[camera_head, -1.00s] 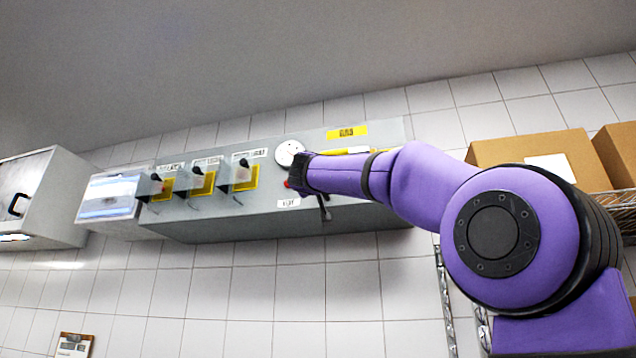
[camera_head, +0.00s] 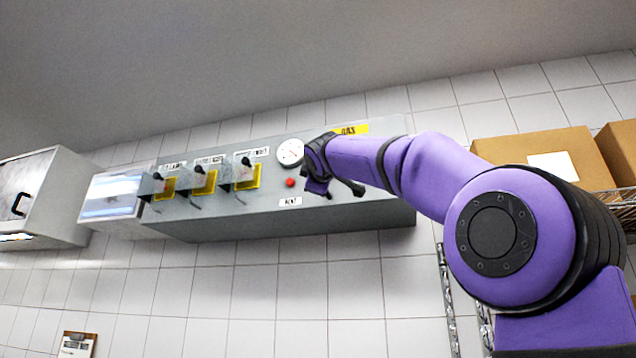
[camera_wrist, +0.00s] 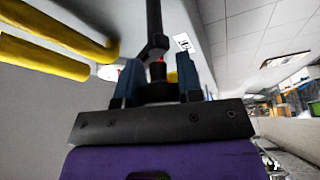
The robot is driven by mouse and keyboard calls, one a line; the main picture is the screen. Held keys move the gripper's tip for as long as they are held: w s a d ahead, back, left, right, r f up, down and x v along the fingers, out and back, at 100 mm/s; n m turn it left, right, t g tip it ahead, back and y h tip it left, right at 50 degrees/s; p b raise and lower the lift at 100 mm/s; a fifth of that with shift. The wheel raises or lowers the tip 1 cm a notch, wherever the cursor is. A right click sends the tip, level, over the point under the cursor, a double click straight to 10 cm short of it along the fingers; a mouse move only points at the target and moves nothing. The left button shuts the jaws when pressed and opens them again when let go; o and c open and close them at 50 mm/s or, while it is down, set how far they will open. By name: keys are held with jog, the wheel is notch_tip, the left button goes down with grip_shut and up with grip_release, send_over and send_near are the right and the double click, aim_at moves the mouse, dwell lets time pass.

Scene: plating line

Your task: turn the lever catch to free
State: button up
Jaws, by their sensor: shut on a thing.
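The lever catch shows as a black lever (camera_head: 352,187) on the right part of the grey panel box (camera_head: 250,215), slanting down to the right from beside my gripper (camera_head: 318,182). In the wrist view the black lever (camera_wrist: 154,22) runs up from between the two blue fingers of my gripper (camera_wrist: 160,80). The fingers are shut on it. My wrist and forearm cover the lever's pivot side in the head view.
A white round gauge (camera_head: 290,152) and a red button (camera_head: 290,183) sit left of my gripper. Several small levers with yellow plates (camera_head: 247,177) are farther left. Yellow pipes (camera_wrist: 45,55) run close by in the wrist view. Cardboard boxes (camera_head: 535,150) stand on a rack at right.

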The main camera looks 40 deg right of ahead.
jog(key=shift+f+n+g+y, duration=0.1)
jog(key=shift+n+g+y, duration=0.35)
jog(key=shift+n, duration=1.15)
jog(key=o, duration=0.9)
jog(key=shift+w+d, duration=0.1)
jog(key=v, duration=1.1)
